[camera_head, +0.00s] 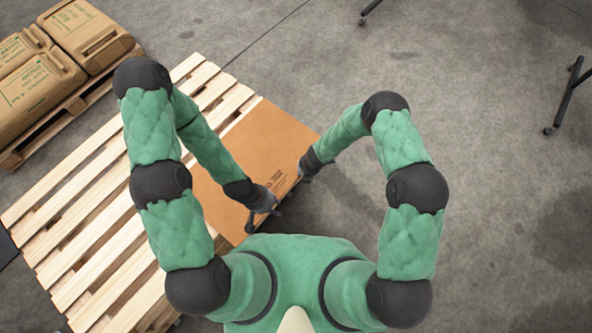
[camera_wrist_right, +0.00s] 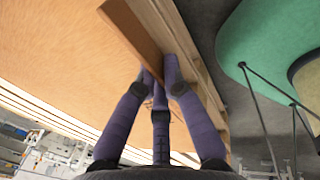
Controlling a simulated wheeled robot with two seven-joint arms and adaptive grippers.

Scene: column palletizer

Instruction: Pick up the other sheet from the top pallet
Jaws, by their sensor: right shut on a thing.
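The brown cardboard sheet (camera_head: 258,140) lies on the right part of the wooden pallet (camera_head: 112,238), with small dark print near its right edge. It fills much of the right wrist view (camera_wrist_right: 60,50). My right gripper (camera_head: 304,170) is at the sheet's right edge. In the right wrist view its purple fingers (camera_wrist_right: 157,78) are shut on that edge, which tilts up from the boards below. My left gripper (camera_head: 264,213) is at the same edge, nearer my body. Its fingers look spread apart, and their contact with the sheet is unclear.
Brown sacks (camera_head: 85,32) are stacked on another pallet (camera_head: 70,108) at the upper left. Black wheeled legs (camera_head: 567,95) stand at the upper right. The grey floor right of the sheet is clear. In the right wrist view, my green body is close on the right.

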